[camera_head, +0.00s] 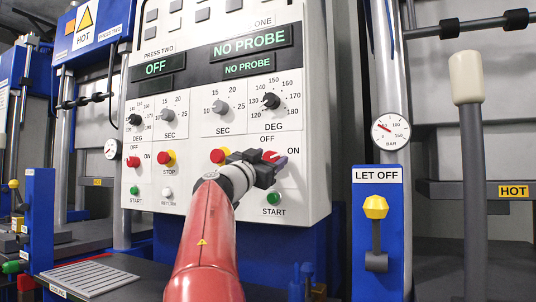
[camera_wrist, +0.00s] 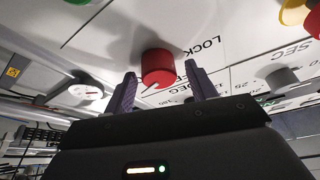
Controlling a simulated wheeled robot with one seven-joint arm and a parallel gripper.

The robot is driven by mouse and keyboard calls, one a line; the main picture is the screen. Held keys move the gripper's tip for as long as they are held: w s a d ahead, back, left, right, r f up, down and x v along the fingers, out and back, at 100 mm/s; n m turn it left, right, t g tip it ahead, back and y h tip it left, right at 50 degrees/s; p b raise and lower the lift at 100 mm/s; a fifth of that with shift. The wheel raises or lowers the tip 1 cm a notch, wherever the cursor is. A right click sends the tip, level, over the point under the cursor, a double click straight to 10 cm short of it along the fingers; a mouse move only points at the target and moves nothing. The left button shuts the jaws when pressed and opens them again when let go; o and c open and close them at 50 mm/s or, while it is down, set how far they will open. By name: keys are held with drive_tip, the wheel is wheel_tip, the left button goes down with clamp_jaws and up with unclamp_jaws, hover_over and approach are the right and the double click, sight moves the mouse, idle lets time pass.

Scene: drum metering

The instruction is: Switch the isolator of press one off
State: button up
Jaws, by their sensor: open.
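The red isolator knob (camera_head: 270,156) of press one is on the right column of the white control panel, with OFF printed above it and ON to its right. My gripper (camera_head: 268,162) is at the knob and partly hides it in the head view. In the wrist view the red knob (camera_wrist: 158,66) lies between the two open fingers (camera_wrist: 160,84), close to their tips. I see no clear contact. A pale mark shows on the knob's lower edge, but I cannot tell which position it points to. The press one displays (camera_head: 252,45) read NO PROBE.
A red stop button (camera_head: 217,156) with a yellow collar sits left of my gripper, and a green START button (camera_head: 274,199) below it. Press two's red isolator (camera_head: 133,161) is further left. A blue LET OFF post (camera_head: 377,270) with a yellow-knobbed lever (camera_head: 376,207) stands to the right.

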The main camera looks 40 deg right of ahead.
drive_tip(key=c, duration=1)
